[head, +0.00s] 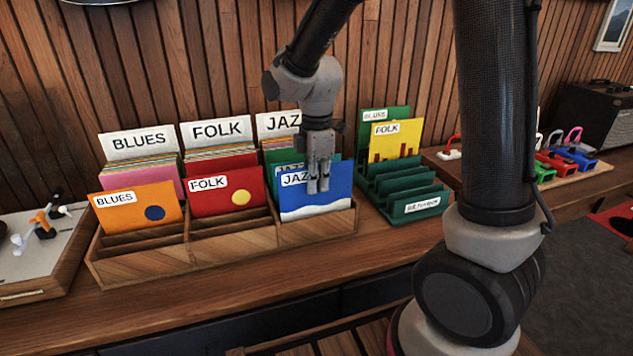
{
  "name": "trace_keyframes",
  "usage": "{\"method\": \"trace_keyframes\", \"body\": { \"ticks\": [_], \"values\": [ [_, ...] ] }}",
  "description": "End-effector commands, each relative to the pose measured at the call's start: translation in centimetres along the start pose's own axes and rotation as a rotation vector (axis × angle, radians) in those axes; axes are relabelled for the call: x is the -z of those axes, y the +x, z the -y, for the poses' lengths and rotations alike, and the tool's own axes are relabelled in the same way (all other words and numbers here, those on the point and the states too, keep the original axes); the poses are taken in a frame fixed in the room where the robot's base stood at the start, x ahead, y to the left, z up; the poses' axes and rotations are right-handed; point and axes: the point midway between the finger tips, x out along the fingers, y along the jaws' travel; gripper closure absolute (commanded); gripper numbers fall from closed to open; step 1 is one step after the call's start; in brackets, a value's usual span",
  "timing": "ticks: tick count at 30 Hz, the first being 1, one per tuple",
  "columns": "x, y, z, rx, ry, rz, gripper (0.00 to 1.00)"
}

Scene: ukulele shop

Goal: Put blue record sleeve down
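The blue record sleeve (322,200) has a JAZZ label and a white wave along its bottom. It stands upright at the front of the right compartment of the wooden record bin (234,245), before a white JAZZ divider (279,122). My gripper (318,188) points down at the sleeve's upper edge, with its fingers close together over the sleeve's face. I cannot tell whether the fingers pinch it. The sleeve's lower edge is close to the bin's front wall; whether it touches the bin floor is hidden.
An orange BLUES sleeve (137,209) and a red FOLK sleeve (228,190) stand in the other compartments. A green slotted rack (405,190) holding a yellow FOLK sleeve (395,140) is to the right. A tray of coloured capos (570,160) lies farther right. The counter before the bin is clear.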

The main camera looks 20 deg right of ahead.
Motion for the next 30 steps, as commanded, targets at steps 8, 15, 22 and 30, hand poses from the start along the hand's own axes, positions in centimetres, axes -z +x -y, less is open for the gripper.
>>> {"method": "trace_keyframes", "body": {
  "ticks": [8,15,22,30],
  "values": [
    [0.0,0.2,0.0,0.001,0.000,0.000,1.00],
    [0.0,1.0,0.0,0.000,0.000,0.000,1.00],
    [0.0,1.1,0.0,0.000,0.000,0.000,0.83],
    [0.0,1.1,0.0,0.000,0.000,0.000,0.73]
  ]
}}
